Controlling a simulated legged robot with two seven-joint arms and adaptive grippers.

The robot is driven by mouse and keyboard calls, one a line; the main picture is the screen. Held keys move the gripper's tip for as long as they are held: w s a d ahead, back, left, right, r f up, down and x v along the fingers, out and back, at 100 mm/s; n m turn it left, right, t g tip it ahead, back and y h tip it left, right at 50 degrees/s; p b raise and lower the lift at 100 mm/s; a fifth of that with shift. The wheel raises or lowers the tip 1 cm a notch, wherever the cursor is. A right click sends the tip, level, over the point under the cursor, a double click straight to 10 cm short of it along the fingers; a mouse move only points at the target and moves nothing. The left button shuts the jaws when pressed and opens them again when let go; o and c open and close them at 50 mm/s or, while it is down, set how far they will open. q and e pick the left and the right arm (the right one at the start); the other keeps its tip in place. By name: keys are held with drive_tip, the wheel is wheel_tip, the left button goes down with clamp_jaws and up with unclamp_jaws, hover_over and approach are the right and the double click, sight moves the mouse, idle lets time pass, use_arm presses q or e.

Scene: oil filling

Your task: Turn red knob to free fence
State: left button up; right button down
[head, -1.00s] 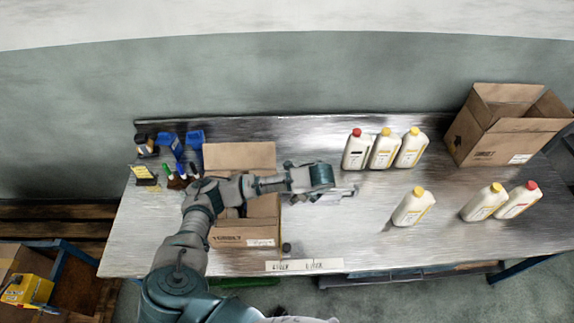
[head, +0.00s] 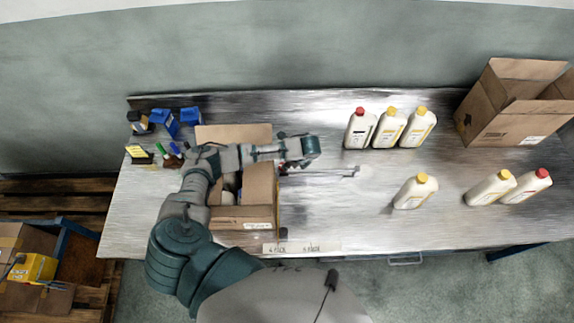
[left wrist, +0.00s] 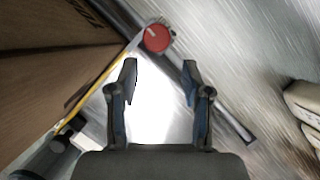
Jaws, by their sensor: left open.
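The red knob (left wrist: 156,38) shows in the left wrist view, just beyond my left fingertips and beside a dark metal bar, probably the fence (left wrist: 232,122). A thin yellow edge runs from near the knob along the cardboard box. My left gripper (left wrist: 159,72) is open, its two fingers apart with nothing between them. The knob is ahead of the gap between the fingers, not touched. In the head view my left gripper (head: 294,166) is at the right side of the open cardboard box (head: 243,212), and its fingers are mostly hidden. My right gripper is not in view.
White bottles with a red cap (head: 360,130) and yellow caps (head: 417,128) stand on the metal table (head: 320,222). Another open box (head: 510,110) is at the right. Small blue containers (head: 190,116) are at the back left. The table's middle is mostly clear.

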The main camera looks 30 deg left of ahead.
sight(281, 165)
use_arm(q)
drive_tip(key=a+f, duration=0.1)
drive_tip(key=f, duration=0.1)
drive_tip(key=a+f, duration=0.1)
drive_tip(key=a, duration=0.1)
drive_tip(key=shift+w+f, duration=0.1)
drive_tip(key=shift+f, duration=0.25)
drive_tip(key=shift+a+f, duration=0.7)
drive_tip(key=shift+f, duration=0.25)
drive_tip(key=shift+w+f, duration=0.1)
drive_tip(key=shift+f, duration=0.15)
drive_tip(key=shift+d, duration=0.4)
drive_tip(key=shift+d+r, duration=0.2)
drive_tip(key=shift+d, duration=0.35)
drive_tip(key=c, duration=0.6)
drive_tip(key=shift+c, duration=1.4)
drive_tip(key=shift+a, duration=0.7)
drive_tip(key=shift+d, duration=0.1)
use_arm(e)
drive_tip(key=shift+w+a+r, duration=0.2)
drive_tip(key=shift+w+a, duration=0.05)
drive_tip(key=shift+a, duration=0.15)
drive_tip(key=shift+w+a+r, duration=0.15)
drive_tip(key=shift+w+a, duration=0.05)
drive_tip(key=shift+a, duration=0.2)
